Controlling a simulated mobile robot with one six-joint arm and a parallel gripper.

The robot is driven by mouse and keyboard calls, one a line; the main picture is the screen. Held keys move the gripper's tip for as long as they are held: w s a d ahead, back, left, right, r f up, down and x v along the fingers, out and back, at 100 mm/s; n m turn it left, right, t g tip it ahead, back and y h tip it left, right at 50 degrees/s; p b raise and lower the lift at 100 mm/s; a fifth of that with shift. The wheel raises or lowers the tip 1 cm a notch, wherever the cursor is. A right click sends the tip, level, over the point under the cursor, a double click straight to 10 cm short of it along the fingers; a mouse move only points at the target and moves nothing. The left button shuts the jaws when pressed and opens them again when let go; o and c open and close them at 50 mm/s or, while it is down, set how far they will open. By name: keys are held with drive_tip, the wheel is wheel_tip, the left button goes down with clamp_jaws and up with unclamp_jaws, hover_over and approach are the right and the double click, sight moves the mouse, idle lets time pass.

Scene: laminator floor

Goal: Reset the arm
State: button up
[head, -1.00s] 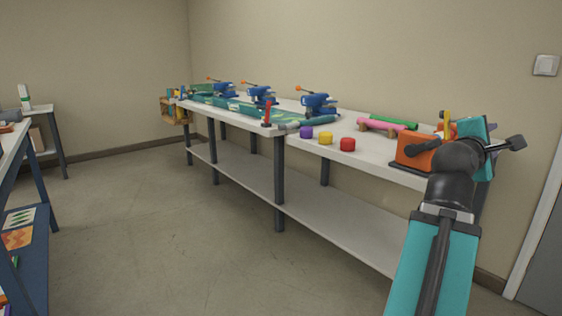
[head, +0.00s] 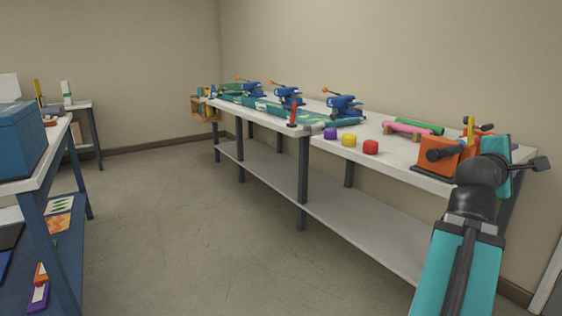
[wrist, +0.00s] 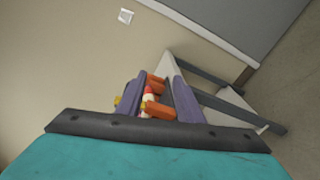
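My arm rises at the lower right of the head view, over the right end of the long bench (head: 272,190). Its teal and black wrist hides my gripper's fingers there. In the wrist view, the two purple fingers of my gripper (wrist: 157,92) stand apart, open. Orange pieces and a small red and white thing show in the gap between them; I see no clear grip on them.
An orange block (head: 448,158) on the bench is close beside my wrist. Red (head: 371,147), yellow (head: 348,140) and purple (head: 330,133) pieces line the front edge. Blue clamp-like devices (head: 344,103) stand farther along. A shelf unit (head: 62,230) is at left; floor between is clear.

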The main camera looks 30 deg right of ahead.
drive_tip(key=w+a+f+t+y+p, duration=0.1)
drive_tip(key=w+a+f+y+p, duration=0.2)
drive_tip(key=w+f, duration=0.7)
drive_tip(key=w+a+f+t+y+p, duration=0.2)
drive_tip(key=w+f+y+p, duration=0.15)
drive_tip(key=w+f, duration=0.6)
drive_tip(key=w+a+f+m+g+y+p, duration=0.1)
drive_tip(key=w+a+f+y+p, duration=0.25)
drive_tip(key=w+a+f, duration=0.45)
drive_tip(key=w+a+f+m+y+p, duration=0.1)
drive_tip(key=w+a+f+y+p, duration=0.2)
drive_tip(key=a+f, duration=0.85)
drive_tip(key=s+a+f+m+g+y+p, duration=0.1)
drive_tip(key=s+a+f+g+p, duration=0.2)
drive_tip(key=a+f, duration=0.6)
drive_tip(key=s+a+f+g+y+p, duration=0.1)
drive_tip(key=s+a+f+y+p, duration=0.3)
drive_tip(key=a, duration=1)
drive_tip(key=s+a+f+g+p, duration=0.2)
drive_tip(key=s+a+f+p, duration=0.2)
drive_tip(key=s+a, duration=0.3)
drive_tip(key=s+a+f+m+g+h+p, duration=0.1)
drive_tip(key=s+a+f+g+p, duration=0.2)
drive_tip(key=s+a, duration=0.5)
drive_tip(key=s+p, duration=0.1)
drive_tip(key=s, duration=0.2)
drive_tip(key=shift+s+a+f+m, duration=0.25)
drive_tip(key=shift+a+f+m, duration=0.05)
drive_tip(key=shift+f, duration=0.05)
